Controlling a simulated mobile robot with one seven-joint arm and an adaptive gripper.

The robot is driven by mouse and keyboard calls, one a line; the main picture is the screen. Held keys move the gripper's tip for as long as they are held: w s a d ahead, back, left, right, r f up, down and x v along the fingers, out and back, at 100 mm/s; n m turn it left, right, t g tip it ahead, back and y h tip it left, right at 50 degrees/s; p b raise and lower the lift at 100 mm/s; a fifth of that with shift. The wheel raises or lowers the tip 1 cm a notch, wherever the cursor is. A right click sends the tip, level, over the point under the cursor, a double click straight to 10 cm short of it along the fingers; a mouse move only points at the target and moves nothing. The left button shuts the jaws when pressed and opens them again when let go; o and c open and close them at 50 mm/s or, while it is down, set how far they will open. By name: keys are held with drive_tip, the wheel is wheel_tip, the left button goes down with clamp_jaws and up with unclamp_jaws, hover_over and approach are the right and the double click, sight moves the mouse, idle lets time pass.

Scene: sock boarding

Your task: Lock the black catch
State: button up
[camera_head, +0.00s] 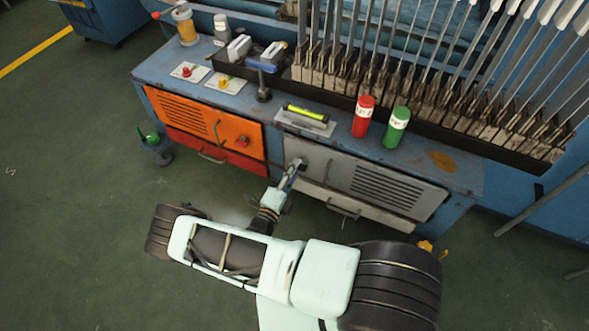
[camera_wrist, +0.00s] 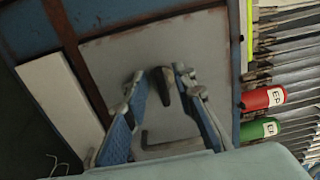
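The black catch (camera_wrist: 163,88) is a small dark lever on the grey door (camera_wrist: 205,45). In the wrist view it lies between the two fingertips of my gripper (camera_wrist: 160,78). The blue-padded fingers stand apart on either side of it, with a narrow gap showing; I cannot tell whether either finger touches it.
An orange door (camera_head: 205,118) with a red catch (camera_head: 241,142) is to the left. A grey drawer (camera_head: 370,210) with a bar handle lies below the grey door. On the bench top stand a red can (camera_head: 362,117), a green can (camera_head: 396,128) and a yellow level (camera_head: 306,114).

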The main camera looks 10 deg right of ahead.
drive_tip(key=v, duration=1.2)
drive_tip(key=shift+d, duration=0.1)
